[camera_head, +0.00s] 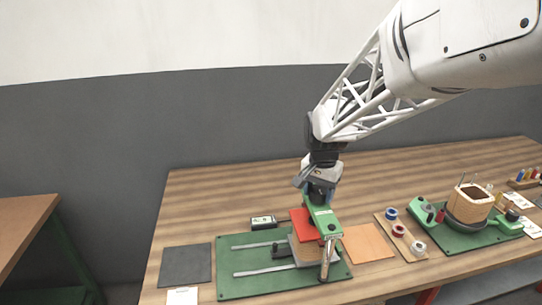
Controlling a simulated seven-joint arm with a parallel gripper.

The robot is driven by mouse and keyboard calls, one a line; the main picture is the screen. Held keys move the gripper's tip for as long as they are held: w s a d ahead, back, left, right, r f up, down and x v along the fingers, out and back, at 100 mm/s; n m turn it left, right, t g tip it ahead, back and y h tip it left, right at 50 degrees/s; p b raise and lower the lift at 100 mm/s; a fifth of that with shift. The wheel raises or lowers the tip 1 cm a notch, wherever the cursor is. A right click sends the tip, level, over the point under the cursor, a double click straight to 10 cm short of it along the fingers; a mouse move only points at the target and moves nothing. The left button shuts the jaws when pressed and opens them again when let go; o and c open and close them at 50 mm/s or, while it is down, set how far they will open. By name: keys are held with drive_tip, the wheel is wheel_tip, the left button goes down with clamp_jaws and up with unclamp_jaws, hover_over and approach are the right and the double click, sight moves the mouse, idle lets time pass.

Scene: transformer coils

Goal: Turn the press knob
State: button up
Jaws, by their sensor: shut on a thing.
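The press stands on a green base plate (228,258) near the front of the table. Its green arm (326,221) reaches over a red block (302,224), with a pale stack (305,252) below it. My gripper (319,196) points down onto the top of the green arm and is shut on the press knob there. The jaws hide most of the knob, so its turn angle cannot be told. An upright metal rod (326,262) stands at the front of the press.
A dark square mat (186,265) and a white card (182,296) lie left. A small meter (263,222) sits behind the base. An orange-brown sheet (367,243), a spool tray (408,245) and a second green fixture (455,238) with a wound coil (470,205) stand right.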

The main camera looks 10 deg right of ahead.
sight(319, 190)
drive_tip(key=m, duration=1.4)
idle(0.4)
drive_tip(key=o, duration=0.9)
drive_tip(key=shift+r, duration=3.95)
drive_tip(key=shift+s, duration=0.1)
